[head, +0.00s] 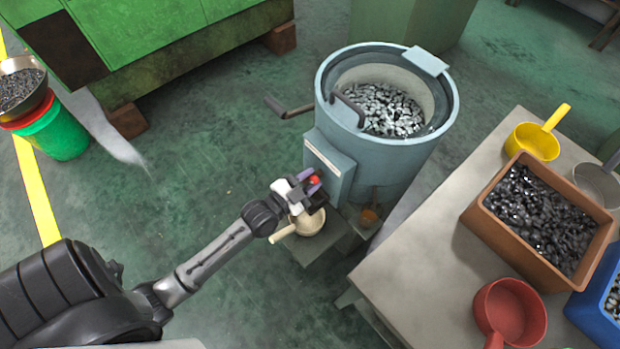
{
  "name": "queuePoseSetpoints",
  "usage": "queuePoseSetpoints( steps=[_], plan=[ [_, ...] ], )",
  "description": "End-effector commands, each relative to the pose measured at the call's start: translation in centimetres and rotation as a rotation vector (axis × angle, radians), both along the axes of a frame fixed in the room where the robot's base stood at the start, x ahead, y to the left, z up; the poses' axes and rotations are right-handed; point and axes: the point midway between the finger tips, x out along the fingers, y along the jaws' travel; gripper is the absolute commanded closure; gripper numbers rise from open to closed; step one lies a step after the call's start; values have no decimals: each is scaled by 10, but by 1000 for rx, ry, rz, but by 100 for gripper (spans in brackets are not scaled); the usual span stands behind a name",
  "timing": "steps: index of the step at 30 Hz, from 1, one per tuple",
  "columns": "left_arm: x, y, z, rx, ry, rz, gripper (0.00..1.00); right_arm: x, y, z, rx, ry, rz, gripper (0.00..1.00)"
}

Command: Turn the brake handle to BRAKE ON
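The machine is a pale blue drum (330,78) with a box (328,163) on its front side that carries a small white label. A red knob (314,180), possibly the end of the brake handle, shows at the lower part of this box. My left gripper (309,182) is at the knob, with its purple fingertips apart, one on each side of it. I cannot tell whether they press on it. The handle's shaft and any BRAKE ON marking are hidden or too small to read. A dark grey lever (288,108) sticks out from the drum's left side. My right gripper is not in view.
A cream scoop (308,224) lies below my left gripper on a low grey step (305,252). A table (415,270) at right holds a brown crate (478,219) of metal pieces, a yellow scoop (533,141) and a red scoop (510,311).

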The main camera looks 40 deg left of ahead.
Motion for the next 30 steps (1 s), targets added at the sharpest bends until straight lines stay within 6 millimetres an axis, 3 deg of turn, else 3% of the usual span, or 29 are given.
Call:
queuePoseSetpoints(
  steps=[9, 17, 30],
  plan=[
    [0, 0, 0, 0, 0, 0, 100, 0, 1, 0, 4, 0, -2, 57],
    [0, 0, 2, -32, 3, 0, 100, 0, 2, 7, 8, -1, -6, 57],
    [0, 2, 7, -359, 40, -1, 100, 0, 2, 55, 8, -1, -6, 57]
  ],
)
